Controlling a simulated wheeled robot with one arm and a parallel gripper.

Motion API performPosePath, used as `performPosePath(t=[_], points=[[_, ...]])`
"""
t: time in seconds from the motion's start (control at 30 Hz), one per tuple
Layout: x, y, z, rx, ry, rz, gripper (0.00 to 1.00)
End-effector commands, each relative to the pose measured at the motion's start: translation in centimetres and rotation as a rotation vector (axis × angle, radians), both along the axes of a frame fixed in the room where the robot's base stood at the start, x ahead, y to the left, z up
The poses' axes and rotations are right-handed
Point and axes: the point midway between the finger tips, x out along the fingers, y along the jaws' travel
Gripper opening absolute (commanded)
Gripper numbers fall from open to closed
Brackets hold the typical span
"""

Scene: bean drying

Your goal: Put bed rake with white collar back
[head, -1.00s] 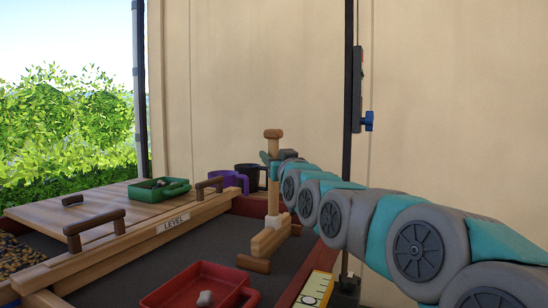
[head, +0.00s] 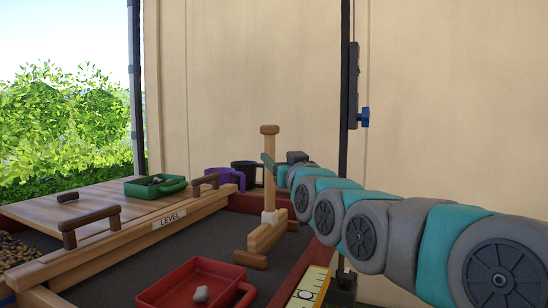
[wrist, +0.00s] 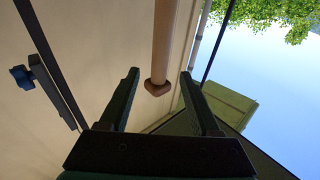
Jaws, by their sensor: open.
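The bed rake with the white collar (head: 269,216) stands upright on the dark bed, its handle topped by a round knob and its wooden head at the bottom. My gripper (head: 268,166) is at the upper handle, below the knob, reaching in from the right. In the wrist view, my gripper (wrist: 159,74) is open, with one finger on each side of the wooden handle (wrist: 162,45). A gap shows between the handle and each finger.
A red tray (head: 165,296) with a pale lump lies in front. A board marked LEVEL (head: 120,240) crosses the bed at left. Behind it are a green tray (head: 140,190), a purple mug (head: 218,178) and a black mug (head: 246,172). A yellow ruler-like strip (head: 312,285) lies at right.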

Motion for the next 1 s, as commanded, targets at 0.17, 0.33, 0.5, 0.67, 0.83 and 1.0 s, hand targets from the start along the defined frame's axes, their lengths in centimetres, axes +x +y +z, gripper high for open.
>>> performPosePath(t=[0.17,0.33,0.5,0.67,0.83,1.0], points=[[-2.4,-1.0,-0.5,0.0,0.001,-0.001,0.64],[-3.9,-1.5,-0.8,0.0,0.003,0.0,0.64],[-4.5,-1.7,-1.0,-0.001,0.005,0.001,0.64],[-4.6,-1.8,-1.0,-0.001,0.004,0.001,0.64],[-4.5,-1.8,-0.9,0.0,0.003,0.001,0.64],[-4.6,-1.8,-0.9,-0.001,0.003,0.0,0.64]])
